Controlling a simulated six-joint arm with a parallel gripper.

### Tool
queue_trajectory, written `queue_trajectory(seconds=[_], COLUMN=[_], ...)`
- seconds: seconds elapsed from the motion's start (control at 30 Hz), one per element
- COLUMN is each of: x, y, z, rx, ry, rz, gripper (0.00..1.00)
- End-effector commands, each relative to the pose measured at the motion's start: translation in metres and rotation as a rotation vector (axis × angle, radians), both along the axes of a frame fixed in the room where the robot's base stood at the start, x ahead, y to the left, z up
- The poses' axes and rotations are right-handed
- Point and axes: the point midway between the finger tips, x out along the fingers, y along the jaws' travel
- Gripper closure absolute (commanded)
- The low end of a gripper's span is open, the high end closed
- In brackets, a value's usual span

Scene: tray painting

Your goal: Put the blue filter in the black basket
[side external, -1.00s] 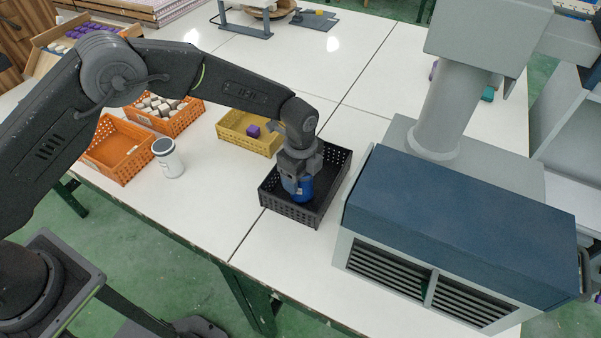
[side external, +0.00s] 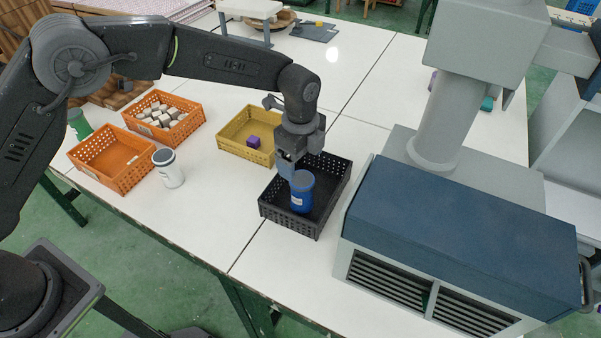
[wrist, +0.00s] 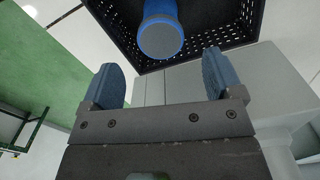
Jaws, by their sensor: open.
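The blue filter (side external: 302,192) is a blue cylinder with a pale label. It stands upright inside the black basket (side external: 331,205), toward its front left. My gripper (side external: 287,172) is above the basket, just behind and above the filter, its fingers partly hidden by it. In the wrist view the filter (wrist: 160,36) shows at the top, inside the basket (wrist: 205,41), beyond the fingertips. My gripper (wrist: 160,80) is open there, with nothing between its fingers.
A yellow basket (side external: 232,145) holds a purple cube (side external: 253,141). A white canister (side external: 168,170) stands beside an empty-looking orange basket (side external: 95,170). Another orange basket (side external: 190,127) holds pale blocks. A large blue-grey machine (side external: 460,230) stands close right of the black basket.

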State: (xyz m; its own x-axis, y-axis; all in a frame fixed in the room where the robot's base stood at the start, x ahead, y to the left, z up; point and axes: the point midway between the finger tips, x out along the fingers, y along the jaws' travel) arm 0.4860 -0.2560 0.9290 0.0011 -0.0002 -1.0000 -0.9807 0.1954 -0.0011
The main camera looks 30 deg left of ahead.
Motion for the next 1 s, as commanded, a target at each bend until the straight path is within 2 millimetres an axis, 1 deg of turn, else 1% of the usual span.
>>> queue_trajectory(seconds=[0.03, 0.2, 0.3, 0.5, 0.57, 0.67, 0.77, 0.8, 0.87, 0.9, 0.97, 1.0], x=[0.001, 0.0, 0.0, 0.0, -0.001, -0.004, -0.015, -0.022, -0.036, -0.046, -0.063, -0.075], y=[0.0, 0.0, 0.0, 0.0, 0.002, 0.014, 0.036, 0.047, 0.065, 0.076, 0.093, 0.104], z=[0.01, 0.026, 0.03, 0.031, 0.035, 0.055, 0.091, 0.107, 0.13, 0.144, 0.163, 0.174], rx=[-0.002, 0.0, 0.0, 0.0, -0.002, -0.011, -0.03, -0.041, -0.058, -0.069, -0.091, -0.105], ry=[-0.003, 0.0, 0.0, 0.0, -0.005, -0.025, -0.061, -0.08, -0.105, -0.121, -0.146, -0.162], rz=[0.0, 0.0, 0.0, 0.002, 0.014, 0.081, 0.218, 0.288, 0.399, 0.473, 0.583, 0.656], gripper=[0.14, 0.14, 0.14, 0.14, 0.14, 0.14, 0.14, 0.14, 0.14, 0.14, 0.14, 0.14])
